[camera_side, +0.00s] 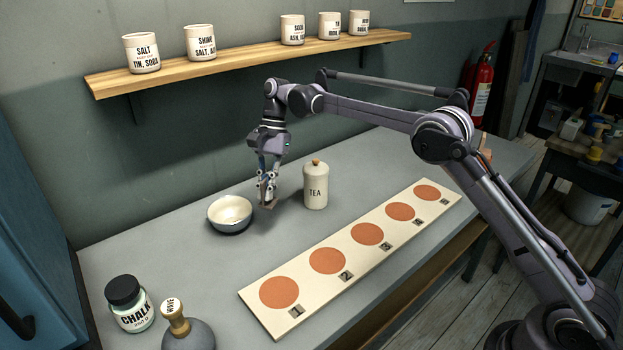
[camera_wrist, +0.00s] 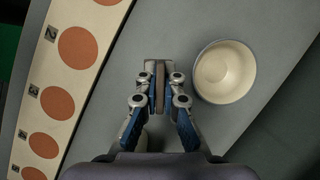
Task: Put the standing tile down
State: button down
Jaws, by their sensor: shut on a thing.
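My gripper (camera_side: 267,188) is shut on a thin, brownish standing tile (camera_wrist: 160,84). In the wrist view the tile shows edge-on between the two fingertips. In the side view the fingers hide most of it, and I cannot tell whether its lower edge touches the grey table (camera_side: 150,245). The gripper is between a cream bowl (camera_side: 230,212) on its left and a lidded TEA jar (camera_side: 316,187) on its right. The bowl (camera_wrist: 224,72) stands to the right of the fingers in the wrist view, apart from them.
A long cream board (camera_side: 350,255) with several numbered orange discs lies in front of the gripper. A CHALK jar (camera_side: 130,304) and a grey stamp with a wooden handle (camera_side: 186,328) stand at the front left. A wooden shelf (camera_side: 245,62) with labelled pots runs along the wall.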

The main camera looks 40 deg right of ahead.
jog(key=w+a+f+m+t, duration=0.1)
jog(key=a+f+m, duration=0.1)
jog(key=a, duration=0.6)
jog(key=w+a+f+m+t, duration=0.1)
jog(key=a+m, duration=0.3)
jog(key=a, duration=0.5)
jog(key=a+f+m+t, duration=0.2)
jog(key=a+f+m, duration=0.1)
jog(key=a, duration=0.5)
jog(key=shift+w+a+f+m, duration=0.2)
jog(key=shift+w+f+m, duration=0.2)
jog(key=shift+m, duration=0.2)
jog(key=shift+f, duration=2)
jog(key=shift+f, duration=0.1)
jog(key=c, duration=1.5)
grip_release()
